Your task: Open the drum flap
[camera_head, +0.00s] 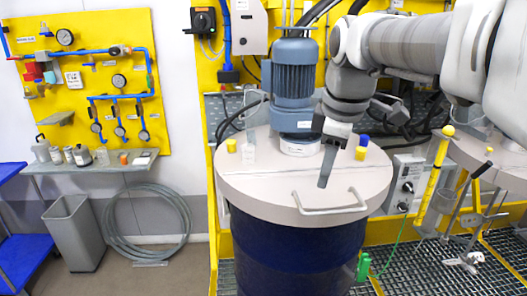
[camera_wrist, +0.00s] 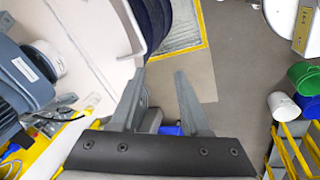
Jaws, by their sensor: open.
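The blue drum (camera_head: 295,250) stands in the middle of the head view under a flat beige lid (camera_head: 255,185). The lid lies level, and a pale bar handle (camera_head: 330,209) is at its front edge. My gripper (camera_head: 324,182) points down over the lid, behind the handle. It is apart from the handle and holds nothing. In the wrist view my gripper (camera_wrist: 160,78) has its two fingers spread, with the lid (camera_wrist: 90,30) to the left and the drum (camera_wrist: 155,25) beyond.
A blue motor (camera_head: 294,80) stands on the lid's back part. A yellow rod stand (camera_head: 434,180) and a second drum lid (camera_head: 480,155) are at right.

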